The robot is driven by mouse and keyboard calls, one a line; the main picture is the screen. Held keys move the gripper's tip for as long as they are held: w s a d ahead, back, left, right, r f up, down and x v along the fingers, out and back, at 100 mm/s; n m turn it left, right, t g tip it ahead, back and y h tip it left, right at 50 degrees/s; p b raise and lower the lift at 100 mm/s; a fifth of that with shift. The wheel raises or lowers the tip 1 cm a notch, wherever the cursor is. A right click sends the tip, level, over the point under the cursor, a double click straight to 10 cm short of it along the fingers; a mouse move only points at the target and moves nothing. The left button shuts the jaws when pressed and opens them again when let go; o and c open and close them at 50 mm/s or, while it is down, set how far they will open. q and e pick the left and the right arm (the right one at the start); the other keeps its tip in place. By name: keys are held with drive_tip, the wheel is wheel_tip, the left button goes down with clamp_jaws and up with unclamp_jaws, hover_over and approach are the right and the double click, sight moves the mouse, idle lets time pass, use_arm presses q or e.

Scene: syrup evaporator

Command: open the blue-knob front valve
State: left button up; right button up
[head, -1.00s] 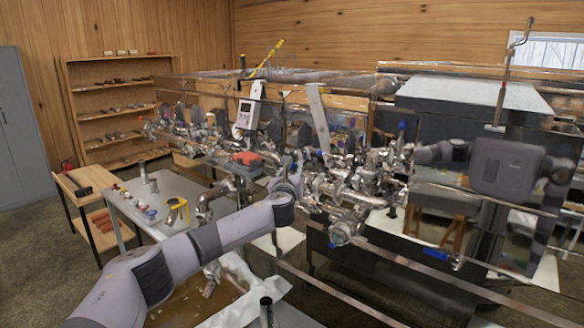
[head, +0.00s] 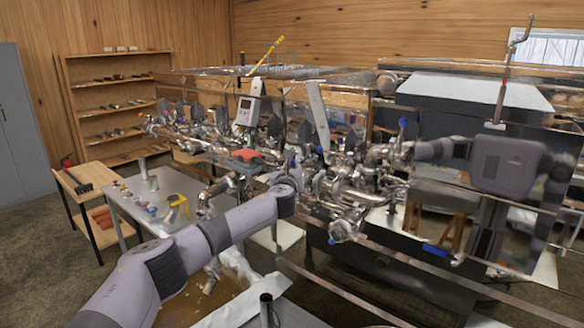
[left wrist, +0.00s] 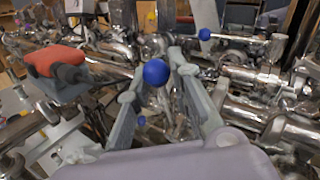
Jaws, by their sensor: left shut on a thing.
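Several blue knobs show among the shiny pipes of the evaporator. In the left wrist view, one round blue knob (left wrist: 156,72) stands between the two fingers of my left gripper (left wrist: 160,82), which is shut on it. In the head view my left gripper (head: 291,172) is at the front pipework, mostly hidden by its own wrist. A second blue knob (left wrist: 204,34) stands farther back, apart from the fingers. Another blue knob (head: 402,122) rises at the right of the pipework. The valve body under the held knob is largely hidden. My right gripper is not in view.
A red-handled part (left wrist: 55,60) sits just left of the fingers. Dense pipes (head: 345,185) crowd the gripper on the right. A grey table (head: 165,188) with small parts stands at the left. A blue lever (head: 436,250) is low at the right front.

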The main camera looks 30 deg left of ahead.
use_arm(q)
clamp_jaws()
idle(0.3)
drive_tip(key=shift+a+r+p, duration=0.1)
drive_tip(key=shift+a+p, duration=0.05)
drive_tip(key=shift+p, duration=0.25)
drive_tip(key=shift+w+a+f+n+g+h+p, duration=0.25)
drive_tip(key=shift+a+n+h+p, duration=0.45)
drive_tip(key=shift+p, duration=0.85)
drive_tip(key=shift+w+a+f+n+g+h+p, duration=0.2)
drive_tip(key=shift+a+f+n+h+p, duration=0.15)
drive_tip(key=shift+a+h+p, duration=0.95)
drive_tip(key=shift+w+a+f+n+g+h+p, duration=0.25)
drive_tip(key=shift+a+n+h+p, duration=0.3)
drive_tip(key=shift+p, duration=1.3)
drive_tip(key=shift+a+f, duration=0.2)
